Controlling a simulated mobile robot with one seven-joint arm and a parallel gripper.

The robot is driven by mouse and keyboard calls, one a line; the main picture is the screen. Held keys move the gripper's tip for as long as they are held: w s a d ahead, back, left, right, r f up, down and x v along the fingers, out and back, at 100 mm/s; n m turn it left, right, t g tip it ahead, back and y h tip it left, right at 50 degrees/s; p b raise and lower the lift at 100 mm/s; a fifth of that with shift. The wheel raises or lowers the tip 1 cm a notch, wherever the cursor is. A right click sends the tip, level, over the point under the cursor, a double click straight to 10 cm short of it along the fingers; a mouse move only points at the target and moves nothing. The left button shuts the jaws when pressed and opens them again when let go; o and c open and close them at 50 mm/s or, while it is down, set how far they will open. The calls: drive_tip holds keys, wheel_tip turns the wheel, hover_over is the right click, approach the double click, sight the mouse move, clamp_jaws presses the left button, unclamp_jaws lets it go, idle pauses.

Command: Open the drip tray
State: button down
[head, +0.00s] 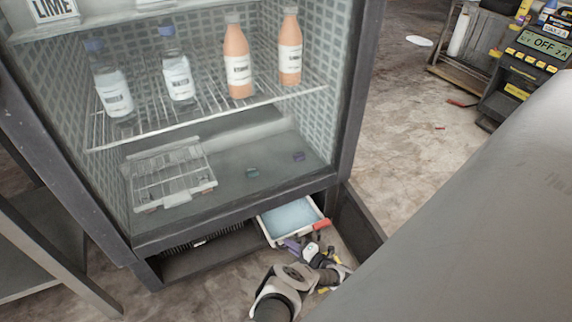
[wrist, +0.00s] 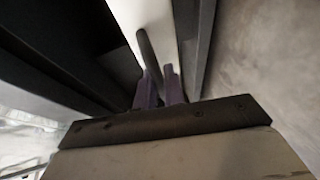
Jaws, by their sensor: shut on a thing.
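The drip tray (head: 290,217) is a shallow white tray with a pale blue inside. It sticks out of the low opening under the glass-fronted cabinet, at the lower middle of the head view. A red piece (head: 321,224) shows at its right corner. My gripper (head: 293,243) is low at the tray's front edge. In the wrist view, the purple fingers of my gripper (wrist: 160,88) are shut on a dark bar-like handle (wrist: 150,55) in front of the tray's white surface (wrist: 142,18). The fingers partly hide the handle, and the tray's back end is hidden under the cabinet.
The cabinet (head: 235,228) holds bottles on a wire shelf (head: 205,112); a small wire rack (head: 170,175) lies on its floor. A dark panel (head: 358,225) stands out just right of the tray. A device with a display (head: 540,45) stands at far right. Floor beyond is mostly clear.

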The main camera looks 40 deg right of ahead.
drive_tip(key=s, duration=0.2)
drive_tip(key=s+p, duration=0.1)
drive_tip(key=shift+s+a, duration=0.4)
drive_tip(key=c, duration=1.8)
unclamp_jaws()
drive_tip(key=p+v, duration=0.1)
drive_tip(key=v, duration=0.6)
drive_tip(key=shift+s+r, duration=0.1)
drive_tip(key=shift+s, duration=0.2)
